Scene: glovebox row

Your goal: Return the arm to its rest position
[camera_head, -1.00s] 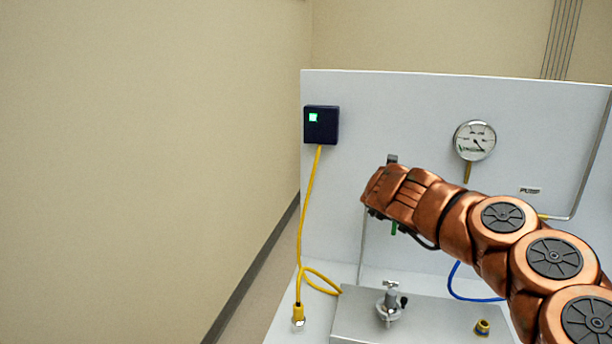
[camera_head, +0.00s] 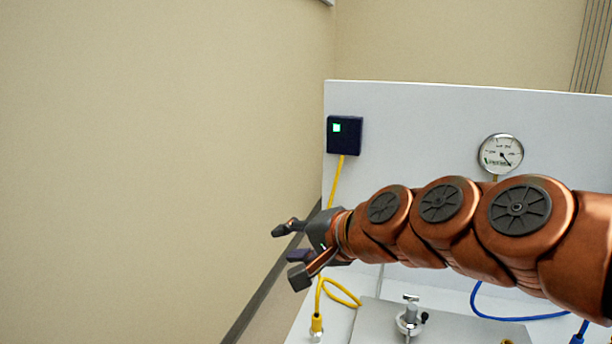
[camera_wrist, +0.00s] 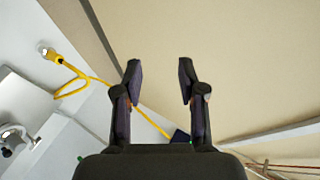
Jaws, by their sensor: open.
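My gripper (camera_head: 283,251) is at the end of my copper-coloured arm, which reaches in from the right edge in the head view. The fingers point left toward the beige wall and stand apart with nothing between them. In the wrist view the two fingers of my gripper (camera_wrist: 159,80) are spread wide and empty, with the wall behind them. My arm hides part of the white panel and some of the bench below it.
A white panel (camera_head: 420,125) carries a dark box (camera_head: 344,136) with a green light and a round gauge (camera_head: 501,154). A yellow cable (camera_head: 342,292), a valve fitting (camera_head: 410,313) and a blue hose (camera_head: 520,318) lie low. The beige wall (camera_head: 150,150) stands at left.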

